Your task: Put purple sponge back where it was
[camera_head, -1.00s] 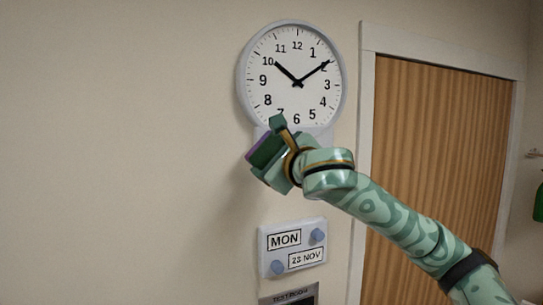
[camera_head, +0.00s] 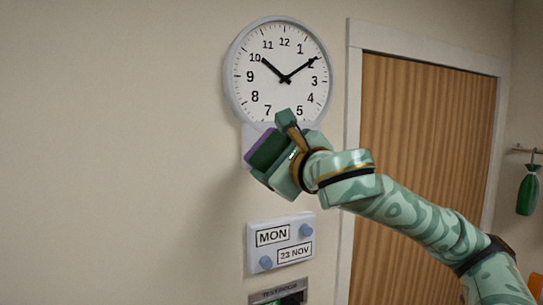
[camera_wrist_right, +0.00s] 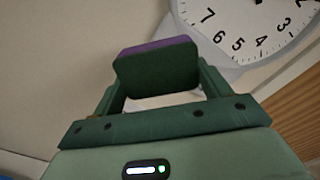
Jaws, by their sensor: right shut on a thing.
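The purple sponge (camera_head: 263,149) has a purple layer and a dark green layer. It is at the wall just below the clock, in front of a pale plate or ledge. My right gripper (camera_head: 280,152) is shut on it. In the right wrist view the sponge (camera_wrist_right: 157,65) sits between the two fingers of the right gripper (camera_wrist_right: 160,88), its purple side up. Whether the sponge touches the wall or the pale part under the clock cannot be told. My left gripper is not in view.
A round clock (camera_head: 279,72) hangs on the wall, with a pale plate (camera_head: 247,138) under it. A date panel (camera_head: 281,243) with knobs is below. A wooden door (camera_head: 425,130) stands to the right, and a green bottle-like thing (camera_head: 527,190) hangs beyond it. The wall at left is bare.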

